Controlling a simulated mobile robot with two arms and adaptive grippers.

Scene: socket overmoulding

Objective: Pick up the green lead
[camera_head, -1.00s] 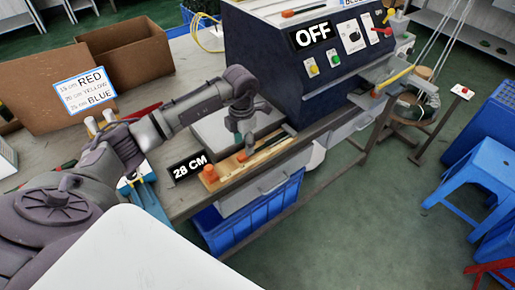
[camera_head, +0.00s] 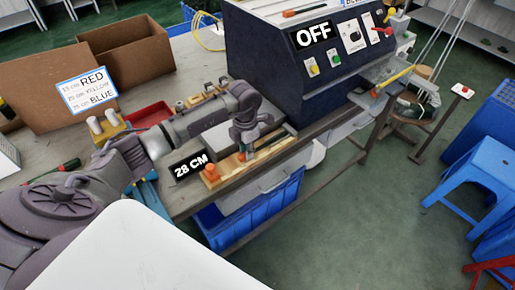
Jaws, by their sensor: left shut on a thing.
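My left gripper (camera_head: 243,150) points down over the long wooden measuring jig (camera_head: 262,158) at the front edge of the bench. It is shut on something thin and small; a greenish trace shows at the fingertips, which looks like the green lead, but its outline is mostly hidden. An orange piece (camera_head: 241,157) sits right by the fingertips, and an orange knob (camera_head: 210,172) stands at the jig's left end. A black label reading 28 CM (camera_head: 189,166) is beside the jig. My right gripper is out of view.
The dark blue machine (camera_head: 285,70) marked OFF stands behind and to the right. Cardboard boxes (camera_head: 130,52), a red tray (camera_head: 150,114) and a screwdriver (camera_head: 58,170) are on the left. Blue crates (camera_head: 250,215) sit under the bench; blue stools (camera_head: 480,175) stand right.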

